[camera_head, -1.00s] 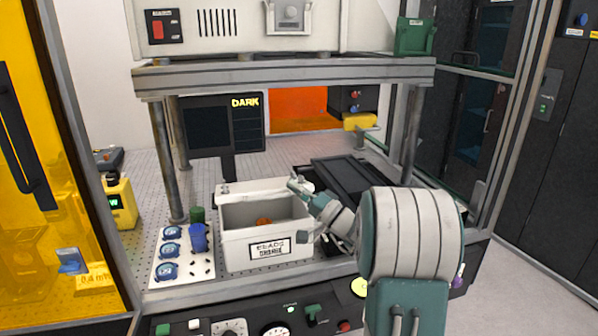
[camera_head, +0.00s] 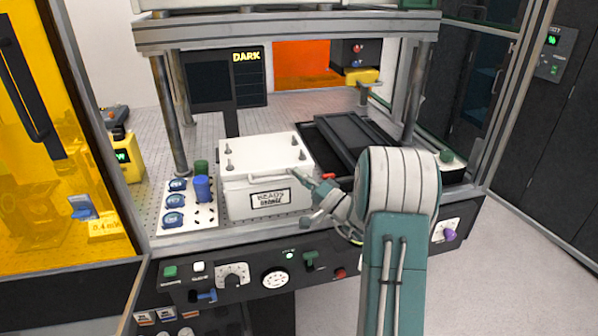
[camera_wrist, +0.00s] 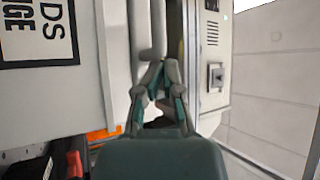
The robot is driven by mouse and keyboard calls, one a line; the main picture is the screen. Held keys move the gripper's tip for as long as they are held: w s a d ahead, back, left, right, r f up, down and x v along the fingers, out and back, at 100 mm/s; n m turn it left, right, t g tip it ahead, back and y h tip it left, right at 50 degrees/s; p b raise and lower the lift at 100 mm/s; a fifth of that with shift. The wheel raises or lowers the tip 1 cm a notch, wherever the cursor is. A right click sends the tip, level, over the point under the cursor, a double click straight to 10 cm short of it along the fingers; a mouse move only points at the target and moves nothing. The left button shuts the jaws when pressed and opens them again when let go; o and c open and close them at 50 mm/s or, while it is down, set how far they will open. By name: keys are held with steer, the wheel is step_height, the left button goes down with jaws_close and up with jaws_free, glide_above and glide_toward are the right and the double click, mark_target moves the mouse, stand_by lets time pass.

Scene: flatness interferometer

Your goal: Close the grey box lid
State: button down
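The grey box (camera_head: 235,198) stands on the perforated bench, its label facing front. Its lid (camera_head: 265,152) lies flat across the top, with small posts near its corners and a light bar along the front edge. No opening shows in the head view. My gripper (camera_head: 302,179) is at the box's front right, close to the right end of that bar. In the wrist view my gripper (camera_wrist: 158,72) has its fingertips drawn together beside a pale grey bar (camera_wrist: 147,30); I see nothing clearly held. The box's labelled side (camera_wrist: 75,95) fills the left there.
A white plate (camera_head: 172,222) with blue-topped parts, a blue cylinder (camera_head: 202,188) and a green cylinder stand left of the box. A black tray (camera_head: 440,178) lies to the right. Metal posts and a shelf (camera_head: 290,32) frame the space. A control panel (camera_head: 250,275) runs below.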

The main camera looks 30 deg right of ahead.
steer(key=shift+w+a+f, duration=0.1)
steer(key=shift+a+f, duration=0.2)
steer(key=d+v, duration=0.1)
steer(key=v, duration=1.2)
steer(key=s+a+r+n+g+y, duration=0.1)
steer(key=s+a+r+n+g, duration=0.1)
steer(key=a+g, duration=0.5)
steer(key=s+a+r+n+g+y, duration=0.1)
steer(key=s+a+r+n+g, duration=0.2)
steer(key=a, duration=0.7)
steer(key=s+a+n+g+y, duration=0.1)
steer(key=a+n+g, duration=0.1)
steer(key=a+g, duration=0.55)
steer(key=s+a+n+g+h, duration=0.1)
steer(key=s+a+g+h, duration=0.1)
steer(key=s+a+h, duration=0.5)
steer(key=s+d+r+n+t+h, duration=0.1)
steer(key=s+d+r+t+h, duration=0.2)
steer(key=s+d+t+h, duration=0.1)
steer(key=shift+s+d+t+h, duration=0.35)
steer(key=shift+s+d+h, duration=0.1)
steer(key=shift+s+h, duration=0.6)
